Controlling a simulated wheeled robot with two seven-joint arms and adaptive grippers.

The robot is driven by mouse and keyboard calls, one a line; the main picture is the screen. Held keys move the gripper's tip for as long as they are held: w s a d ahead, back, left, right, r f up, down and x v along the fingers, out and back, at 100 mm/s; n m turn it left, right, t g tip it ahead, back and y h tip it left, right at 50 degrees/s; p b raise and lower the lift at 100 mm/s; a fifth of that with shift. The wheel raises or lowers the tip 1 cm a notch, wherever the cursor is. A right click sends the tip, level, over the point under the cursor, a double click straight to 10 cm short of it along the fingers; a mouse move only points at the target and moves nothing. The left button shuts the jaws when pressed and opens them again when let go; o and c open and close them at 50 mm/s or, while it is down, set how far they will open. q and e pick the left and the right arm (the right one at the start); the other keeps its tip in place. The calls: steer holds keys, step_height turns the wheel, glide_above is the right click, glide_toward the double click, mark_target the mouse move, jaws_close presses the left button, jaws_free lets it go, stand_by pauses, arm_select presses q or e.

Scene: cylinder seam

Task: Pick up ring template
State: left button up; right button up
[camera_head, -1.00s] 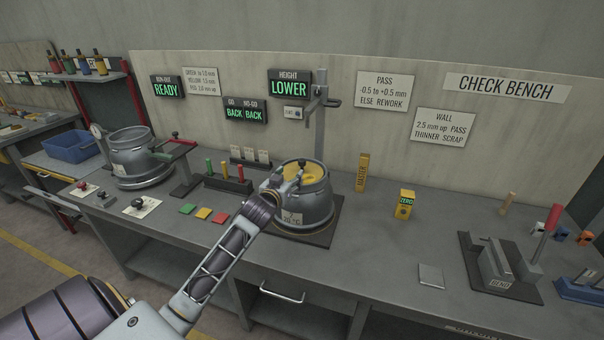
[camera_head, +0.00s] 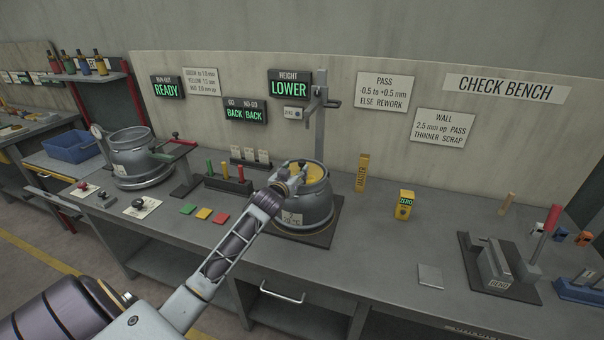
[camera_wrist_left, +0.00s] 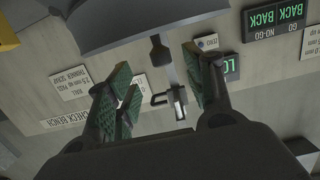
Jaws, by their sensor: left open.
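A yellow round piece (camera_head: 314,173), which looks like the ring template, shows in the mouth of a grey cylinder (camera_head: 313,207) on the bench. My left gripper (camera_head: 293,170) is over the near-left part of that mouth and hides part of the yellow piece. In the left wrist view the two dark green finger pads (camera_wrist_left: 160,88) stand apart with nothing between them. A curved grey surface (camera_wrist_left: 130,25) crosses the top of that view, beyond the fingertips. Whether the fingers touch the yellow piece cannot be told. My right gripper is not in view.
A gauge post (camera_head: 320,120) stands right behind the cylinder. A second grey cylinder (camera_head: 134,155) stands at the left. Coloured pegs (camera_head: 224,170) stand left of my gripper. A yellow master block (camera_head: 362,172) and a zero block (camera_head: 404,205) stand to the right, with clear bench between.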

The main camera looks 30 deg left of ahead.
mark_target(301, 163)
arm_select(q)
steer(key=shift+x, duration=1.5)
steer(key=shift+w, duration=0.1)
steer(key=shift+w+a+r+p, duration=0.1)
steer(key=shift+w+a+p, duration=0.15)
steer(key=shift+w, duration=0.45)
steer(key=shift+w+a+r+p, duration=0.15)
steer(key=shift+w+p, duration=0.2)
steer(key=shift+w, duration=0.3)
steer(key=shift+x, duration=1.2)
steer(key=shift+f, duration=0.2)
steer(key=shift+c, duration=0.2)
jaws_close()
